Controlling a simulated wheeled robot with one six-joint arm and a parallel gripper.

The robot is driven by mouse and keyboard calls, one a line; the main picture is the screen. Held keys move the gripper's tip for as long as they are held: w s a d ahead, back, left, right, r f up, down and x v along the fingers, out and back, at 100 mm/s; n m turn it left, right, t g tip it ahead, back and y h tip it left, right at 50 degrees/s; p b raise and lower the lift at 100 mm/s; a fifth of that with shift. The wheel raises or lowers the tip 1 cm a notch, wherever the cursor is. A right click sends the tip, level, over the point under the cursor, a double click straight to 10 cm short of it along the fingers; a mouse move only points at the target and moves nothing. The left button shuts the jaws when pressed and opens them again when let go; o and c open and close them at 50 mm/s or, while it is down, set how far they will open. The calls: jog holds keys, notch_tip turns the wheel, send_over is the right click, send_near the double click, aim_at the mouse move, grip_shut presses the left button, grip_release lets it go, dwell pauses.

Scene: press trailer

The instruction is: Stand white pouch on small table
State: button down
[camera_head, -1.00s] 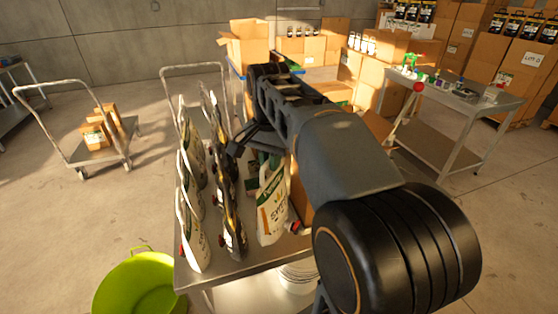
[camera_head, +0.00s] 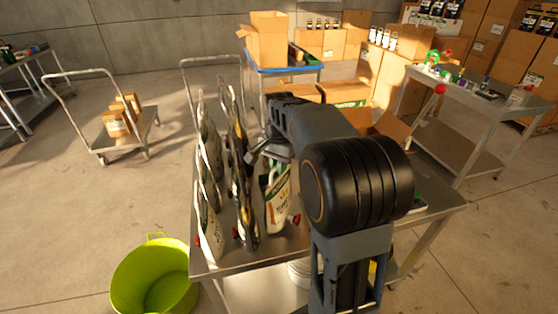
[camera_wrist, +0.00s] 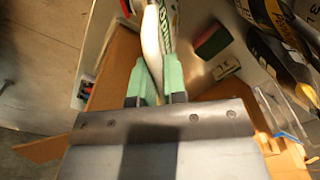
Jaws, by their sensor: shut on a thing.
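My gripper (camera_head: 262,149) is near the top of a white pouch with a green label (camera_head: 278,202), partly behind my arm. In the wrist view my green fingertips (camera_wrist: 156,84) are closed on a white pouch with green lettering (camera_wrist: 152,42), seen nearly edge-on. The pouch looks upright at the steel table (camera_head: 240,262); I cannot tell whether its base touches the top. Other white pouches (camera_head: 207,228) and dark pouches (camera_head: 246,222) stand in rows to its left. Which table is the small one is not clear.
A green tub (camera_head: 150,280) is on the floor at the left. A trolley (camera_head: 150,122) stands behind it. A second steel table (camera_head: 480,105) with small items is at the right. An open carton (camera_wrist: 115,65) and a green block (camera_wrist: 212,40) are close to the fingers.

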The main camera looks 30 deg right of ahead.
jog(key=shift+f, duration=0.9)
jog(key=c, duration=1.2)
grip_release()
jog(key=shift+s+f, duration=0.1)
jog(key=shift+f, duration=0.1)
jog(key=shift+o, duration=0.2)
notch_tip(320, 180, up, 12)
jog(key=shift+a+r, duration=0.1)
jog(key=s+a+f+n+t, duration=0.2)
jog(key=s+a+f+n, duration=0.2)
jog(key=s, duration=0.4)
jog(key=s+a+f+n+t, duration=0.2)
jog(key=s+a+f+n, duration=0.3)
jog(key=s+f+n, duration=0.1)
jog(key=shift+s+f+n+t, duration=0.25)
jog(key=shift+s+n+t, duration=0.25)
jog(key=shift+s, duration=0.7)
